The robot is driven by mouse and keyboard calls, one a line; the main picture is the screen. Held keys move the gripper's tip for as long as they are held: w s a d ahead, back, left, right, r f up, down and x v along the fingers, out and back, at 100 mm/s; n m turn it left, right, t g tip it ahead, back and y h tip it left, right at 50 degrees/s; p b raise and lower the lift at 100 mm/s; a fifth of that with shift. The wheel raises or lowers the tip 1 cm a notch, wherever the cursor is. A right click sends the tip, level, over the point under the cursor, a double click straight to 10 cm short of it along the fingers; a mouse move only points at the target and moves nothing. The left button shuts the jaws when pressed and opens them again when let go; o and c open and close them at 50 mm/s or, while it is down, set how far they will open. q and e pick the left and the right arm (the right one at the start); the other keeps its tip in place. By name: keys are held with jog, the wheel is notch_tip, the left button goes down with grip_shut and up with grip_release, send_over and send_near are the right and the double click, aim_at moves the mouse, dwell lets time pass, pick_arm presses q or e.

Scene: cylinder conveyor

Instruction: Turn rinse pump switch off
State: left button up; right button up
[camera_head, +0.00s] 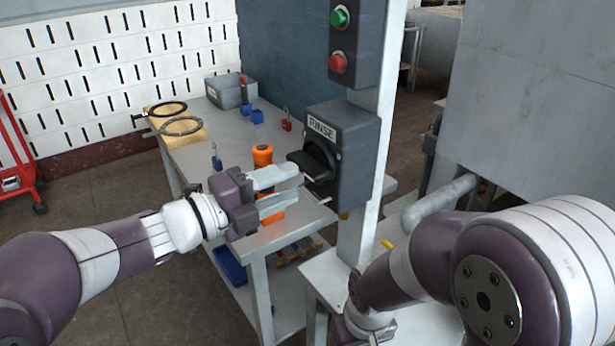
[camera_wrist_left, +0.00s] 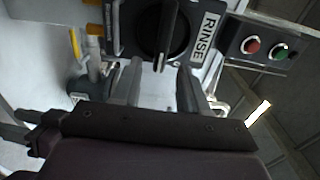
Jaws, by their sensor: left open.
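The rinse pump switch is a dark grey box (camera_head: 353,150) with a white RINSE label, fixed to a light post. Its black rotary handle (camera_head: 317,160) sticks out towards the left. In the wrist view the handle (camera_wrist_left: 163,35) runs up and down the picture, parallel to the RINSE lettering (camera_wrist_left: 205,38). My left gripper (camera_head: 290,185) is open and empty, its two pale fingers pointing at the handle from close in front. In the wrist view the fingertips (camera_wrist_left: 160,72) lie either side of the handle's line; I cannot tell whether they touch it. My right gripper is not in view.
A box with green (camera_head: 340,17) and red (camera_head: 338,62) buttons is above the switch. A grey workbench (camera_head: 195,155) behind my left gripper holds an orange cylinder (camera_head: 262,157), a grey bin (camera_head: 228,93) and small padlocks. My right arm fills the lower right.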

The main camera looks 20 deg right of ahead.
pick_arm(q)
jog(key=v, duration=0.6)
jog(key=shift+a, duration=0.35)
